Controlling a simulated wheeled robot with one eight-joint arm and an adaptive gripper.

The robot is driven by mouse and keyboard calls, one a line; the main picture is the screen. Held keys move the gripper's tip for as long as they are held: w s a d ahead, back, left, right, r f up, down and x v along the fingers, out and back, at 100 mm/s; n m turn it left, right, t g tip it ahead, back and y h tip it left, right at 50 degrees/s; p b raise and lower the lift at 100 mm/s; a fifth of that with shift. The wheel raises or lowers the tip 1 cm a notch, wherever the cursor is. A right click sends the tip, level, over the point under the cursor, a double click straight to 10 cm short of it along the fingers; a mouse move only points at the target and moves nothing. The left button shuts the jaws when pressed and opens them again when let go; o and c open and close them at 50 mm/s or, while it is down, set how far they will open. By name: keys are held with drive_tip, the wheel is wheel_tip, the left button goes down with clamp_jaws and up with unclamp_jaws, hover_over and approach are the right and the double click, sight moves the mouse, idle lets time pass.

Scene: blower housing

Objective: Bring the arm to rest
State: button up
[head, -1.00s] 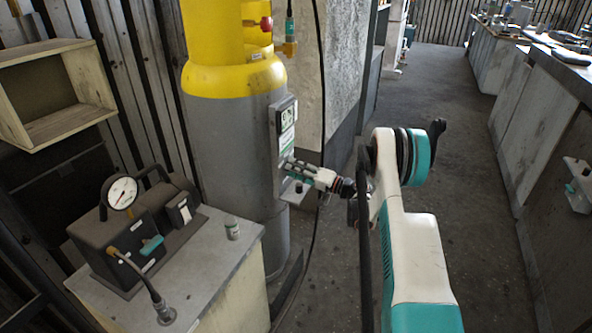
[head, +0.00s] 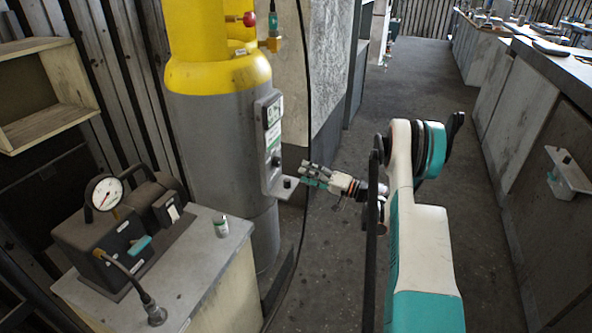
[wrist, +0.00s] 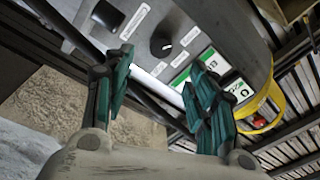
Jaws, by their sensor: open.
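My gripper (head: 314,174) is in the middle of the head view, just right of the control panel (head: 269,140) on the yellow and grey blower housing (head: 218,130). In the wrist view my gripper (wrist: 158,98) has its two teal fingers spread apart with nothing between them. Beyond the fingers is the panel (wrist: 205,25) with black knobs, white labels and green-and-white stickers. The gripper appears clear of the panel and its small shelf (head: 287,186).
A bench at the left (head: 196,285) carries a gauge unit (head: 115,225) and a small bottle (head: 221,227). A wooden box shelf (head: 45,95) hangs above. A dark hose (head: 303,120) hangs near my gripper. The floor aisle (head: 410,110) is open; cabinets (head: 520,120) line the right.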

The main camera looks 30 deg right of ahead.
drive_tip(key=shift+v, duration=1)
